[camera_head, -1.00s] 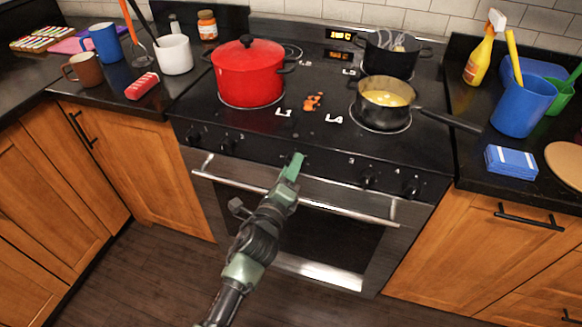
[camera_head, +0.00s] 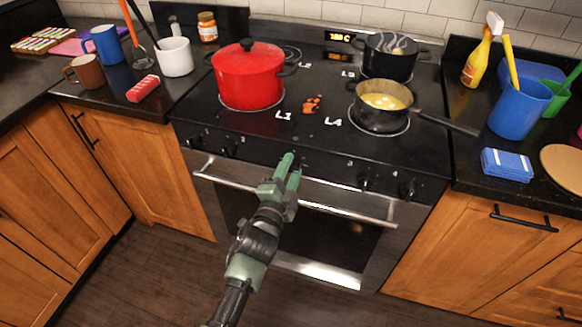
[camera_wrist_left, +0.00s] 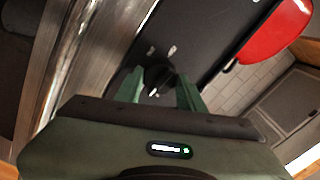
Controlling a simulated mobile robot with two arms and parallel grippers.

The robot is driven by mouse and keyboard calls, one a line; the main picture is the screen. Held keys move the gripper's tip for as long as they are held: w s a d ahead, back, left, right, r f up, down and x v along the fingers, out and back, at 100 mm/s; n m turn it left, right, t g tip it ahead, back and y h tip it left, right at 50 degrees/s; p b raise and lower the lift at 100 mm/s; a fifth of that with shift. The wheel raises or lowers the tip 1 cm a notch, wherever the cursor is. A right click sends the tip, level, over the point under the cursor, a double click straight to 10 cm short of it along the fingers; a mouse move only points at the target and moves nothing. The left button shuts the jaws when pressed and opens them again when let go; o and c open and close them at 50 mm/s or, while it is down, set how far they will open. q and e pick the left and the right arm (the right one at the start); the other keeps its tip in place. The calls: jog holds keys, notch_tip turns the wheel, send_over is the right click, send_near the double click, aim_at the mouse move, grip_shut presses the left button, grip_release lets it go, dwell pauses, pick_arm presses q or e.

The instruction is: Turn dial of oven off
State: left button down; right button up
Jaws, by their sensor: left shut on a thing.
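The oven (camera_head: 235,197) is built into a black and steel stove, with a row of black dials on its front panel. My left gripper (camera_head: 292,164) is at the middle of this panel, above the oven handle. In the left wrist view, a black dial (camera_wrist_left: 158,80) with a white mark lies between the green fingers of my left gripper (camera_wrist_left: 160,92), which are shut on it. In the head view this dial is largely hidden by the fingers. My right gripper is not in view.
A steel handle bar (camera_head: 335,208) runs just below the dials. Other dials sit at the left (camera_head: 229,152) and right (camera_head: 366,181). A red pot (camera_head: 247,80), a dark pan (camera_head: 385,112) and a black pot (camera_head: 389,62) stand on the cooktop.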

pick_arm(q)
jog(key=n+p, duration=0.1)
jog(key=n, duration=0.4)
jog(key=shift+n+p, duration=0.3)
jog(key=n+p, duration=0.2)
jog(key=n, duration=0.7)
jog(key=shift+a, duration=0.15)
jog(key=shift+n, duration=2.1)
jog(key=c, duration=0.9)
grip_release()
jog(key=v, duration=0.7)
jog(key=shift+s+a, duration=0.15)
jog(key=shift+s, duration=0.2)
